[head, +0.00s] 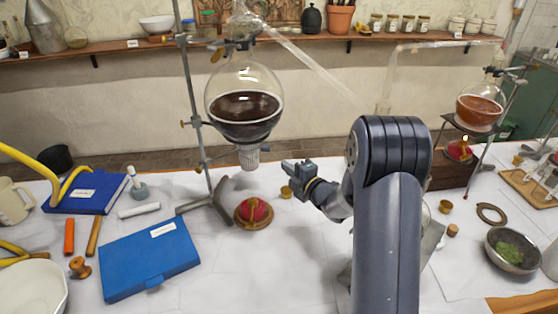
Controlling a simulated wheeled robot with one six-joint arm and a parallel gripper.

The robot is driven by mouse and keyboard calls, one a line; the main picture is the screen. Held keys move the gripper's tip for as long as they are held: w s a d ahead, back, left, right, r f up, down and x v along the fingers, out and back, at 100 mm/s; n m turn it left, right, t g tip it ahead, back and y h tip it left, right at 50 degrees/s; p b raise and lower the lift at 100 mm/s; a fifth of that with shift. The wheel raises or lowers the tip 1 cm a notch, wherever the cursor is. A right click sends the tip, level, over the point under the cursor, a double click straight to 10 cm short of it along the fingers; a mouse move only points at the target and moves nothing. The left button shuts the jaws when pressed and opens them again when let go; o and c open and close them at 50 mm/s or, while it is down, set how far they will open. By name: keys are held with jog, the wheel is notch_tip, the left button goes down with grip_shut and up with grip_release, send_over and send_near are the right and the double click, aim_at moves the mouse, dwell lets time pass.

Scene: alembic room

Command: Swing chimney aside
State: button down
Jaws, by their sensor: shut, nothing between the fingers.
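The chimney (249,157) looks like a short, pale ribbed sleeve directly under a large round flask (244,110) of dark liquid. The flask hangs on a metal stand (192,105). A red burner (254,211) on a round wooden base sits on the table below the chimney. My gripper (287,166) is shut and empty. In the picture it is just right of the chimney, with its fingers pointing left towards it. A small gap shows between them. How far apart they are in depth I cannot tell.
A blue case (150,259) and a blue book (87,193) lie at left. A glass tube (315,68) slopes from the flask down to the right. A second flask (479,110) stands over another red burner (460,150). A bowl of green leaves (513,250) is at right.

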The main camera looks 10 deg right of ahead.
aim_at(269, 149)
jog(key=p+x, duration=0.2)
jog(key=x, duration=0.7)
jog(key=shift+w+a, duration=0.1)
jog(key=shift+a, duration=0.05)
jog(key=w+b, duration=0.2)
jog(key=shift+a+f+b, duration=0.1)
jog(key=shift+f+b, duration=0.15)
jog(key=shift+b, duration=0.1)
jog(key=shift+w+a+b, duration=0.1)
jog(key=shift+w+b, duration=0.65)
jog(key=shift+w+a+r, duration=0.1)
jog(key=shift+w+r, duration=0.15)
jog(key=shift+w, duration=0.15)
